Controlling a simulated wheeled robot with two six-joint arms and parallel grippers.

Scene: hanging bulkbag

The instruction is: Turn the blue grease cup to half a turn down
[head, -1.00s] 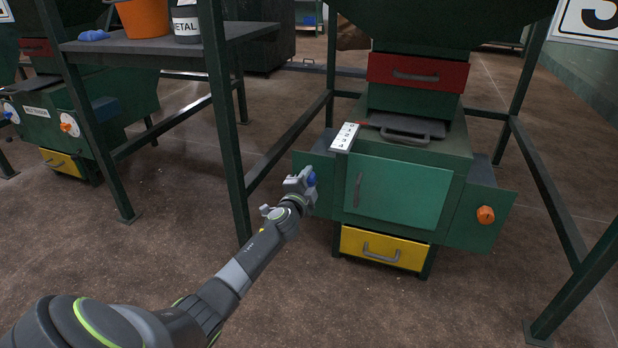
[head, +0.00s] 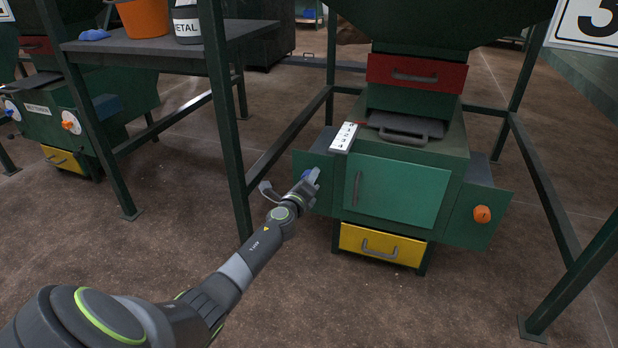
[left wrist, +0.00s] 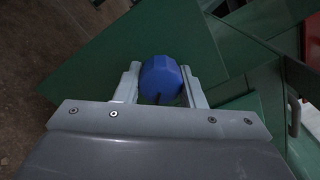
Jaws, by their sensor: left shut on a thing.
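The blue grease cup (left wrist: 161,79) is a faceted blue knob on the green side panel of the machine. In the left wrist view it sits between the two fingers of my left gripper (left wrist: 165,88), which is shut on it. A dark notch shows on the cup's lower edge. In the head view my left gripper (head: 312,184) is at the left panel (head: 318,164), and only a little of the blue cup (head: 308,174) shows behind the fingers. My right gripper is not in view.
The machine has a teal door (head: 398,191), a yellow drawer (head: 382,245), a red drawer (head: 417,73) and an orange knob (head: 482,214) on the right panel. A table with an orange bucket (head: 144,17) is at upper left.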

